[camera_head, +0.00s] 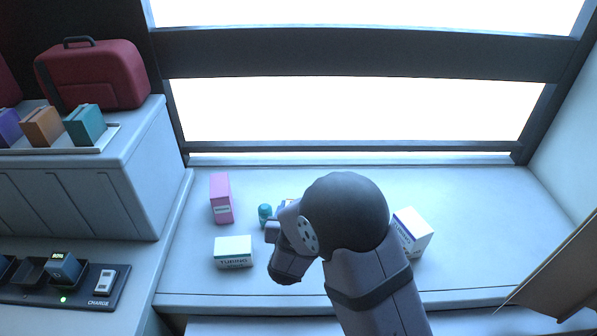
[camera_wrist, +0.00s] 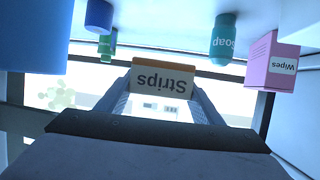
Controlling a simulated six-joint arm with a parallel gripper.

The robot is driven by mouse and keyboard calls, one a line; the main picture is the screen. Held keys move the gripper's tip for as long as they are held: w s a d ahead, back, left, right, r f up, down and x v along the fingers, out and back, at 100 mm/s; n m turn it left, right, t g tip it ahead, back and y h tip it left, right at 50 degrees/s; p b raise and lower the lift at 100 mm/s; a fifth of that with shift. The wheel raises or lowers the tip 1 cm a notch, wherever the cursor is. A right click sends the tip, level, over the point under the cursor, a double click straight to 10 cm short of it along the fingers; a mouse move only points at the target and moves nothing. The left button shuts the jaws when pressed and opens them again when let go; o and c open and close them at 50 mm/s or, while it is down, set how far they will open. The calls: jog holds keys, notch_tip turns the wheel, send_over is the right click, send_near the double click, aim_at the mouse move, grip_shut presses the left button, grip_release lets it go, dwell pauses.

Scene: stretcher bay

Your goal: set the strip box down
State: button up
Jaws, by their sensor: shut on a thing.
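The strip box (camera_wrist: 160,80), white with an orange edge and the word "Strips", is upside down in the wrist view. My gripper (camera_wrist: 162,84) is shut on it, with one finger on each side. I cannot tell whether the box touches the pale counter (camera_head: 330,285) or hangs above it. In the head view my own arm covers the middle of the counter, and I cannot make out the strip box there.
A pink wipes box (camera_head: 221,199) and a teal soap bottle (camera_head: 265,215) stand left of my arm. A white carton (camera_head: 233,252) is nearer, another (camera_head: 412,233) right. The far-right counter is clear. A charging dock (camera_head: 70,285) is at left.

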notch_tip(320, 180, up, 5)
jog(key=shift+w, duration=0.1)
jog(key=w+d+r+n+y, duration=0.2)
jog(key=w+r, duration=0.2)
jog(key=w, duration=0.4)
jog(key=w+d+r+n+y, duration=0.2)
jog(key=w+d+r, duration=0.1)
jog(key=w, duration=0.6)
jog(key=d+f+n+g+y, duration=0.1)
jog(key=d+f, duration=0.3)
jog(key=d, duration=0.9)
jog(key=d+f+n+y, duration=0.15)
jog(key=d+f, duration=0.25)
jog(key=d, duration=0.8)
notch_tip(320, 180, down, 7)
jog(key=shift+w+r+m, duration=0.15)
jog(key=shift+w+m, duration=0.2)
jog(key=shift+w, duration=0.05)
jog(key=shift+f+b, duration=3.2)
jog(key=shift+f, duration=0.2)
